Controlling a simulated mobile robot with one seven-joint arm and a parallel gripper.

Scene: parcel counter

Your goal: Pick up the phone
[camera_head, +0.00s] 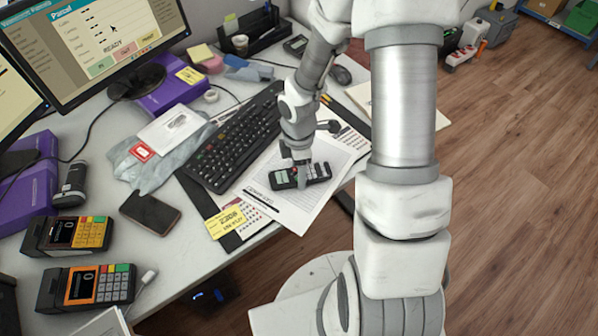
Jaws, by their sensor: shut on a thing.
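A black cordless phone handset (284,178) with a small light screen and several keys lies level over white printed sheets, right of the keyboard. My gripper (302,181) comes down from above and is shut on the handset near its middle. The fingers hide part of it. I cannot tell whether the handset touches the paper or is just above it. A dark flat smartphone (150,212) lies on the desk at the left, apart from my gripper.
A black keyboard (240,136) lies left of my gripper. Two card terminals (66,235) (86,287) stand at the lower left. A monitor (100,45) stands at the back left. A yellow label (226,221) lies near the desk's front edge. Wooden floor (510,200) is at the right.

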